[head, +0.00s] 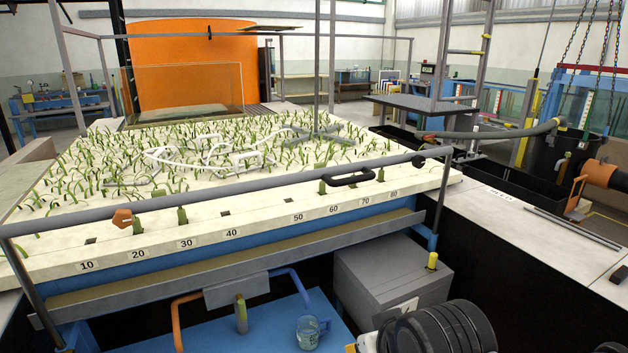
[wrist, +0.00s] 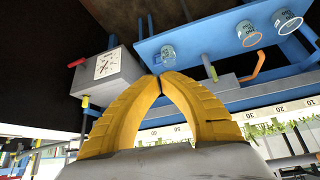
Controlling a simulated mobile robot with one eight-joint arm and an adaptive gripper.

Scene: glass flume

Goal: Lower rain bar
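A long grey bar (head: 230,193), which I take to be the rain bar, spans the front of the planted bed in the head view. It stands above the numbered ledge on end posts and tilts up to the right in the picture. A black handle (head: 347,180) and an orange knob (head: 122,218) show along its line; whether both are fixed to it I cannot tell. My gripper (wrist: 162,78) shows in the wrist view with its yellow fingertips together and nothing between them. It is apart from the bar.
The bed's cream ledge (head: 180,255) carries number labels. Below it are a blue shelf with a glass jug (head: 307,332) and a grey box (head: 392,275), also in the wrist view (wrist: 108,72). A grey hose (head: 490,134) lies right of the bed.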

